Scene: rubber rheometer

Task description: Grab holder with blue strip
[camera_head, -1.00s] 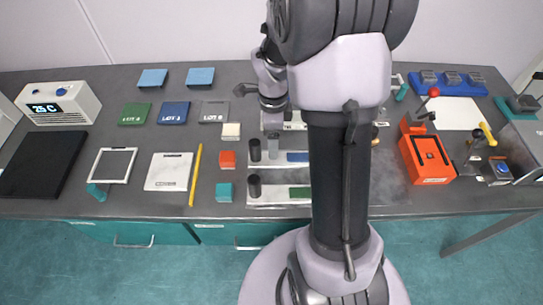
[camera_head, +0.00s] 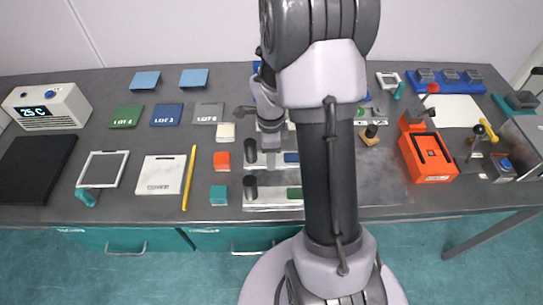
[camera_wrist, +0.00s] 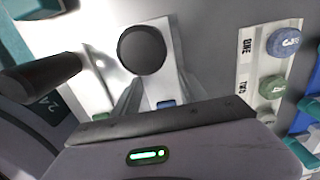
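The holder with the blue strip (camera_head: 291,157) is a pale metal plate with an upright black knob, lying mid-bench. My gripper (camera_head: 270,162) points down over this holder. In the wrist view its grey fingers (camera_wrist: 158,92) appear apart, one on each side of the plate; contact cannot be told. A similar holder with a green strip (camera_head: 294,193) lies nearer the front edge.
Left of the holders are an orange-red block (camera_head: 222,161), a teal block (camera_head: 219,195) and a yellow pencil-like stick (camera_head: 189,178). An orange device (camera_head: 427,157) stands at right. The wrist view shows a pale strip with blue and green discs (camera_wrist: 271,87).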

